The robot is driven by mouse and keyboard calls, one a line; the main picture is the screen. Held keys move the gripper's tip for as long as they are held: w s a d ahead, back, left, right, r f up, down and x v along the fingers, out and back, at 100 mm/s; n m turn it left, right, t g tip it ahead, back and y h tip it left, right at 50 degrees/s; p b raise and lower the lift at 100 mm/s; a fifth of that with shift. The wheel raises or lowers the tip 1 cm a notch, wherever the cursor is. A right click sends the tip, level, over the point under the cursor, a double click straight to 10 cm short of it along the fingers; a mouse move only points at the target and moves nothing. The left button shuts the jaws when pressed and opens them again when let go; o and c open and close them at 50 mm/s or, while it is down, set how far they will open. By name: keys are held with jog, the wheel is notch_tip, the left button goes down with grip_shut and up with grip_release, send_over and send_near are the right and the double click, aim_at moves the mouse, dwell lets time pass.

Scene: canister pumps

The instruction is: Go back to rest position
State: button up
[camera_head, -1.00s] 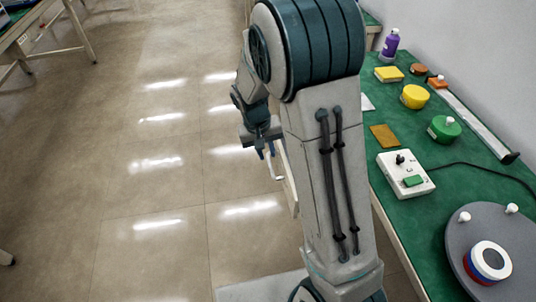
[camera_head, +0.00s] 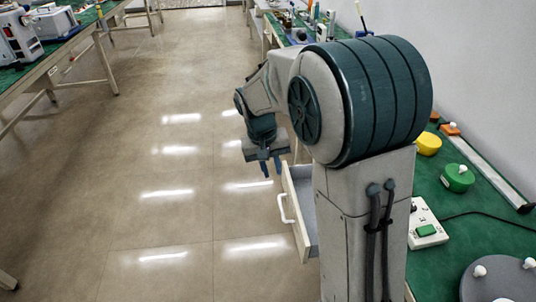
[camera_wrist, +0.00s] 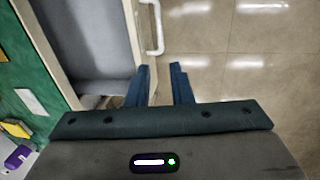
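My gripper (camera_head: 270,167) hangs at the end of my arm, pointing down over the floor, left of the workbench. In the wrist view my gripper (camera_wrist: 166,84) has its two blue fingers apart with nothing between them. Below and beside it an open drawer (camera_head: 298,205) with a white handle (camera_head: 284,208) sticks out from the bench. The drawer also shows in the wrist view (camera_wrist: 90,45), left of the fingers, and the part seen looks empty. My arm hides part of the bench in the head view.
The green bench (camera_head: 447,265) at right holds a yellow canister (camera_head: 428,144), a green canister (camera_head: 457,179), a white switch box (camera_head: 424,222) and a grey turntable (camera_head: 497,281). A purple bottle (camera_wrist: 18,157) shows in the wrist view. The tiled floor at left is clear.

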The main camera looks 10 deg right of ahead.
jog(key=s+d+r+t+y+p, duration=0.1)
jog(key=s+d+r+p, duration=0.1)
jog(key=s+r+p, duration=0.2)
jog(key=s+d+r+t+y+p, duration=0.1)
jog(key=s+d+r+p, duration=0.2)
jog(key=s+r, duration=0.7)
jog(key=s+p, duration=0.2)
jog(key=s, duration=0.3)
jog(key=shift+s+t, duration=0.35)
jog(key=shift+t, duration=0.05)
jog(key=shift+d+r, duration=0.1)
